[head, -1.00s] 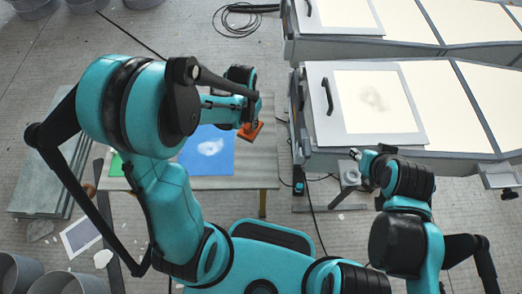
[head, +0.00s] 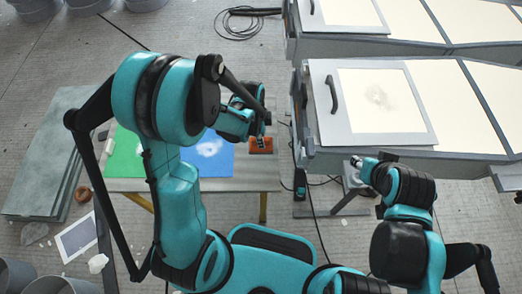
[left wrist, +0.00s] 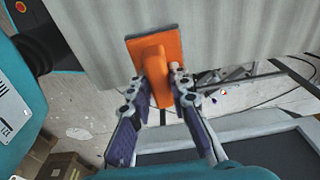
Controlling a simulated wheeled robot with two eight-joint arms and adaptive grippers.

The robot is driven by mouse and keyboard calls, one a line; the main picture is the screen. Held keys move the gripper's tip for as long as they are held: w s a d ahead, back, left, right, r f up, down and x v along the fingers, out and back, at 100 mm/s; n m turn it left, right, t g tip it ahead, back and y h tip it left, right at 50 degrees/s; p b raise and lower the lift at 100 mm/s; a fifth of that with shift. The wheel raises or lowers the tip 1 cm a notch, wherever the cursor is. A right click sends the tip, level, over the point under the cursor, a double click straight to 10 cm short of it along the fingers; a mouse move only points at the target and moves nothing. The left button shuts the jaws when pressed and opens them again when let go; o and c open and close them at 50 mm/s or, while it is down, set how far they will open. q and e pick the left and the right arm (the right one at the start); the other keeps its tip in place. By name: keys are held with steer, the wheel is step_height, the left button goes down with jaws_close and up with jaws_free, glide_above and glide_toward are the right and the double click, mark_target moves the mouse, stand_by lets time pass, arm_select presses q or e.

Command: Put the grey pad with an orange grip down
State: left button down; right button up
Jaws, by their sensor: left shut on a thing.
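The pad with an orange grip shows in the head view (head: 262,147) by the right end of the low work table (head: 258,172). In the left wrist view its orange grip (left wrist: 156,68) stands between my fingers, with its flat, orange-looking plate (left wrist: 172,44) behind it against the pale table top. My left gripper (head: 260,138) is shut on this grip; it also shows in the left wrist view (left wrist: 161,82). I cannot tell whether the pad touches the table. My right gripper (head: 355,166) is near the mould bench's lower edge, away from the pad; its jaws are too small to read.
Blue (head: 213,160) and green (head: 125,158) sheets lie on the table left of the pad. A mould bench (head: 440,163) with a handled white panel (head: 337,130) stands to the right. Grey slabs (head: 45,165) are at the left. A cable runs along the floor between table and bench.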

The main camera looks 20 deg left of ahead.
arm_select(q)
step_height(320, 180, down, 6)
steer(key=shift+r+b, duration=0.2)
steer(key=shift+b, duration=0.85)
arm_select(e)
step_height(320, 180, down, 3)
steer(key=shift+r, duration=0.2)
arm_select(q)
steer(key=shift+r, duration=0.1)
arm_select(e)
steer(key=shift+r, duration=0.1)
arm_select(q)
steer(key=c, duration=1.8)
jaws_free()
steer(key=shift+f, duration=0.2)
steer(key=shift+c, duration=0.2)
arm_select(e)
steer(key=shift+f, duration=0.2)
arm_select(q)
steer(key=o, duration=0.4)
steer(key=shift+r, duration=0.1)
